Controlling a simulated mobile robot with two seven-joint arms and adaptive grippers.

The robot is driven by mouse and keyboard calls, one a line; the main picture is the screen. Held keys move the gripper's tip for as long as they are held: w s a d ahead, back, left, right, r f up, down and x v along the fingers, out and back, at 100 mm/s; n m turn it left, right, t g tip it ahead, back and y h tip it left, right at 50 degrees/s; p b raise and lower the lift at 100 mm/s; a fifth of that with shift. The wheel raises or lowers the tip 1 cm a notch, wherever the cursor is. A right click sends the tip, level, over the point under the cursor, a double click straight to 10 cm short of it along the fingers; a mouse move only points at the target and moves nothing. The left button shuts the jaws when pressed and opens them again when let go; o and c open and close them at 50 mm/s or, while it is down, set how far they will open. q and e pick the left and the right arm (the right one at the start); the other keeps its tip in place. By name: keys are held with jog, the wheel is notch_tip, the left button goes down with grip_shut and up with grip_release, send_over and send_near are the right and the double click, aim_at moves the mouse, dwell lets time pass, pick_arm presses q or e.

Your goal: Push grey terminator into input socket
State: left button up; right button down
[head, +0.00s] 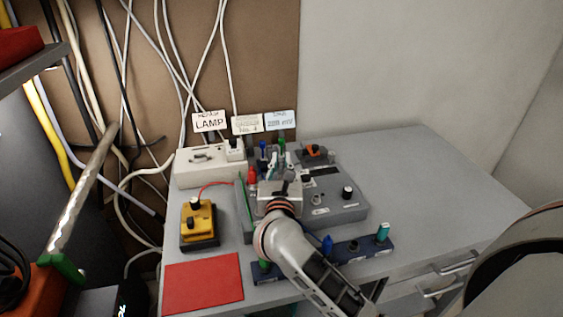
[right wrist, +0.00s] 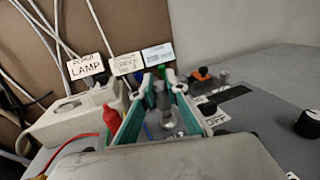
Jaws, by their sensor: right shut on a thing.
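My right gripper (head: 276,164) reaches over the grey instrument box (head: 345,208) on the table, its fingers pointing to the back. In the right wrist view its two green-lined fingers (right wrist: 163,88) close in around a small grey metal piece, which looks like the grey terminator (right wrist: 168,112). The piece appears upright near the top of the box. The gripper hides its lower end in the head view. I cannot make out the input socket or whether the terminator touches it. My left gripper is not in view.
Blue (head: 263,149) and green (head: 282,145) plugs stand just behind the fingers, and a red one (head: 252,175) to the left. A dark blue rack (head: 350,250) lies in front. A yellow device (head: 198,222) and a red mat (head: 203,283) are left. The table's right is clear.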

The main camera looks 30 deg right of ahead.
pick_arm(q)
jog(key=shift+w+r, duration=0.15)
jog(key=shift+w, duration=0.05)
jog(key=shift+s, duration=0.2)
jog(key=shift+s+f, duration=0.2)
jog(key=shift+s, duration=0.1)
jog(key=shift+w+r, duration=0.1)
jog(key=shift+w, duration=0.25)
pick_arm(e)
jog(key=shift+f, duration=0.1)
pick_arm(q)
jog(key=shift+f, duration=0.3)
pick_arm(e)
jog(key=shift+f, duration=0.3)
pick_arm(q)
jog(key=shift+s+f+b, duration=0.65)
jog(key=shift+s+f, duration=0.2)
pick_arm(e)
jog(key=shift+s+f, duration=0.1)
jog(key=shift+f, duration=0.55)
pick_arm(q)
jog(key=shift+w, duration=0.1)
